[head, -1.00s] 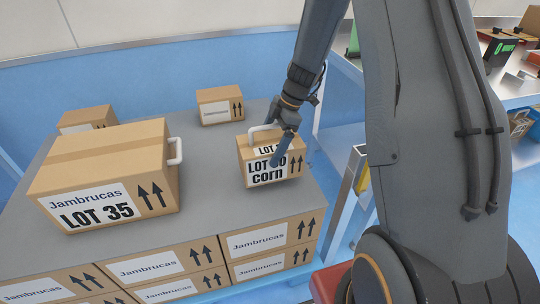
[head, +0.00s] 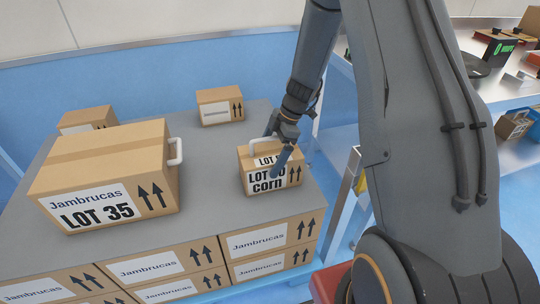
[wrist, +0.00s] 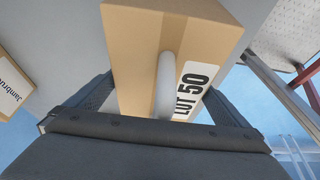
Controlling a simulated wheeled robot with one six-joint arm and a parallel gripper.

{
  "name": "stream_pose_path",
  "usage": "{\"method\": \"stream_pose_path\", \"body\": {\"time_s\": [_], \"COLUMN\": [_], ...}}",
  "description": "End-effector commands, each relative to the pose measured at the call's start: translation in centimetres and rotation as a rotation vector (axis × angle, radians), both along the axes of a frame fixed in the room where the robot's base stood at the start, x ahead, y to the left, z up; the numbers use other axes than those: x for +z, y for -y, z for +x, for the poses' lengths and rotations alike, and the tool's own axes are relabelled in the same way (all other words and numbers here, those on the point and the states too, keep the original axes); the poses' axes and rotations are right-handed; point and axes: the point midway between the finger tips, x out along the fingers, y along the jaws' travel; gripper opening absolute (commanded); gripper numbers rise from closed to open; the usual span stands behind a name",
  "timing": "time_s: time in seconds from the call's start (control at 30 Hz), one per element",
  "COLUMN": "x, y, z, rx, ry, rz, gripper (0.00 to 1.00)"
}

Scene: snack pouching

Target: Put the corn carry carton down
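The corn carry carton (head: 256,182) is a small brown box with a white handle and a label reading LOT and corn. It stands upright on the grey top (head: 215,215) of the stacked-carton table, at its right side. My gripper (head: 271,153) is over the carton, with one finger in front of its label. In the wrist view, the carton (wrist: 138,50) fills the upper middle, with LOT 50 on its top. Its white handle (wrist: 164,85) lies between my two widely spread fingers, with gaps on both sides. The gripper is open.
A large LOT 35 carton (head: 105,165) with a white handle stands to the left. Two small cartons stand behind, one at the back middle (head: 219,106) and one at the back left (head: 88,119). A metal bench (head: 505,75) is at the right. Grey surface is clear between the cartons.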

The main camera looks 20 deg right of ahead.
Motion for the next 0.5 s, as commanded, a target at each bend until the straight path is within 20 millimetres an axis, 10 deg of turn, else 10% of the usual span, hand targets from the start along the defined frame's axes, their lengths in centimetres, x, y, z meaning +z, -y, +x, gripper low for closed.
{"method": "stream_pose_path", "body": {"time_s": [0.5], "x": [5.5], "y": [2.2], "z": [0.2], "rx": [-0.001], "ry": [0.006], "rz": [-0.001], "gripper": [1.00]}}
